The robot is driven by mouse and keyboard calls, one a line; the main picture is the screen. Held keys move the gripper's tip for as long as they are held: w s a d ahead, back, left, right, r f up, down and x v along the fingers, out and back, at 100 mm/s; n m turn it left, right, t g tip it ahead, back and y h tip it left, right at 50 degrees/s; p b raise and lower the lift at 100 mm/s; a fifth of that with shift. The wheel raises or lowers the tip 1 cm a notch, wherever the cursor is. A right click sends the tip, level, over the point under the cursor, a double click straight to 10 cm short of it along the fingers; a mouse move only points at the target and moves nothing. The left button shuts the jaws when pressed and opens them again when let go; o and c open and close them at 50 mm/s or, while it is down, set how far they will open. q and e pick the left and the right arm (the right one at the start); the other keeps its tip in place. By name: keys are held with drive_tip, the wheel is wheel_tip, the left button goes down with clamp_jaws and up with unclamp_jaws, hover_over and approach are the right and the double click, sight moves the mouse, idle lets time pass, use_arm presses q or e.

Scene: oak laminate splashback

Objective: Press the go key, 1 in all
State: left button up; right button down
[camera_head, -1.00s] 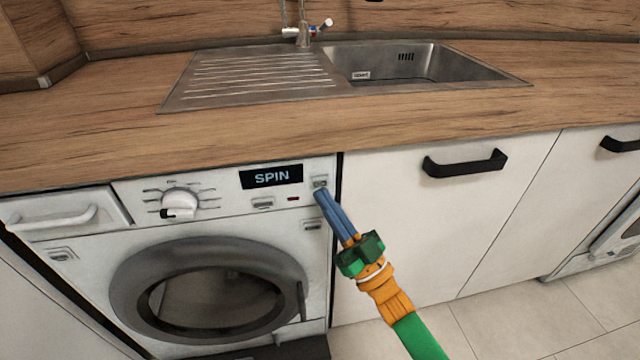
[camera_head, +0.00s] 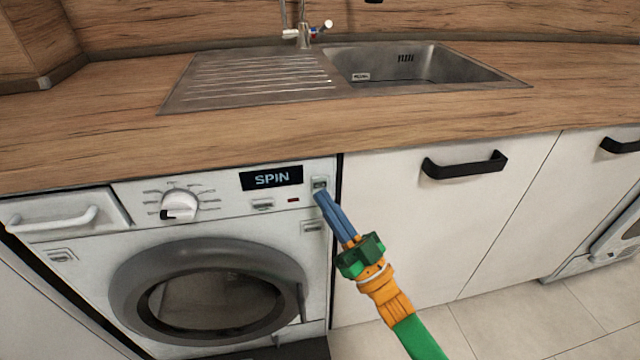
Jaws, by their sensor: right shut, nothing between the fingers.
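The washing machine (camera_head: 90,285) stands under the worktop at the left. Its dark display (camera_head: 271,178) reads SPIN. A small square key (camera_head: 319,183) sits right of the display, at the panel's right end; its label is too small to read. Another key (camera_head: 262,204) sits below the display, beside a small red light (camera_head: 293,200). My right gripper (camera_head: 319,196) is shut and empty. Its blue fingertips are just below the square key and cover the panel there; I cannot tell whether they touch it. My left gripper is not in view.
A white dial (camera_head: 179,205) and a detergent drawer (camera_head: 62,215) are left of the display. The round door (camera_head: 209,290) is closed. A white cupboard front with a black handle (camera_head: 464,164) is to the right. The worktop (camera_head: 400,115) with a sink is above.

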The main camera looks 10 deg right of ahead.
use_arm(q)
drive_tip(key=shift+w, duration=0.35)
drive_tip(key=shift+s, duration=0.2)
use_arm(e)
drive_tip(key=shift+w, duration=0.4)
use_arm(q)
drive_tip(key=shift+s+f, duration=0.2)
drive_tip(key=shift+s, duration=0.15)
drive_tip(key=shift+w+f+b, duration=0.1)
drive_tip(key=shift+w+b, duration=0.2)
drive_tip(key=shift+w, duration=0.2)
use_arm(e)
drive_tip(key=shift+w, duration=0.2)
